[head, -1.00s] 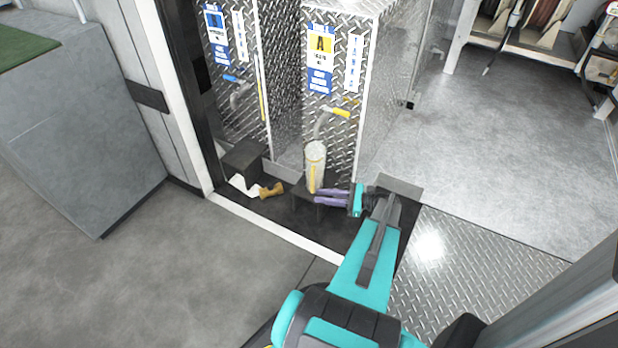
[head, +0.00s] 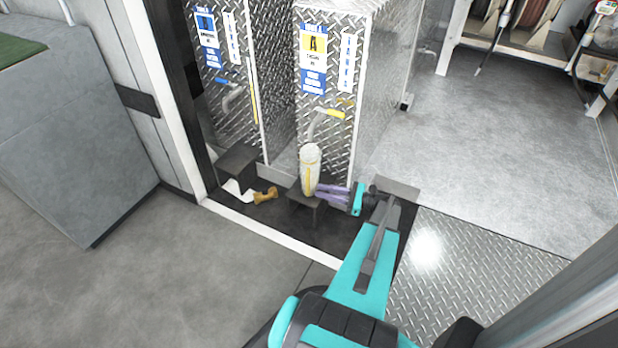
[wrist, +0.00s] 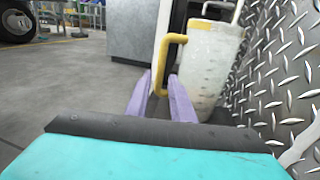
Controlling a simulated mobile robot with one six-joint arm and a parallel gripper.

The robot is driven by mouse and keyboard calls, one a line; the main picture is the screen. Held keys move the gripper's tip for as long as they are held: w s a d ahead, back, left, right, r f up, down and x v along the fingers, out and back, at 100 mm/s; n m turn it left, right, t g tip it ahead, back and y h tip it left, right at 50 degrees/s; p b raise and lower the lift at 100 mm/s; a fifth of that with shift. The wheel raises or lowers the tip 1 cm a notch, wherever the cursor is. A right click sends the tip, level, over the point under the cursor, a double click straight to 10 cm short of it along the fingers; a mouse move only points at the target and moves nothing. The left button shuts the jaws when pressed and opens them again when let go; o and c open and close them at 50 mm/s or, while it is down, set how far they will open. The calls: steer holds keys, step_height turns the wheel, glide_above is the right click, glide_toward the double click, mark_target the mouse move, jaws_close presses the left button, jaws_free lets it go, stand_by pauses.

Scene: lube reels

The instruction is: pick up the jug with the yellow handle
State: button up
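The jug (head: 311,168) is a tall, whitish, translucent container with a yellow handle. It stands upright on a low dark stand (head: 304,202) below the yellow-labelled tank. In the wrist view the jug (wrist: 212,68) is right of centre and its yellow handle (wrist: 164,62) faces me. My gripper (head: 317,191) reaches in from the right, low beside the jug. In the wrist view my purple fingers (wrist: 161,78) are apart, with the lower part of the handle between their tips. Small gaps seem to show on both sides; contact is not clear.
Diamond-plate tanks rise close behind the jug, with a yellow-handled tap (head: 330,113) above it. Left are another dark stand (head: 237,158) and a brown object (head: 265,194) with something white. A white floor edge (head: 285,234) runs in front. Open floor lies right.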

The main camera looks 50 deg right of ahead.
steer(key=shift+b+x, duration=0.7)
steer(key=shift+x, duration=2.15)
steer(key=shift+f+b+x, duration=0.25)
steer(key=shift+b+x, duration=0.5)
steer(key=shift+x, duration=0.2)
steer(key=b+x, duration=0.1)
steer(key=x, duration=0.2)
steer(key=shift+w+r, duration=0.1)
steer(key=shift+w, duration=0.1)
jaws_close()
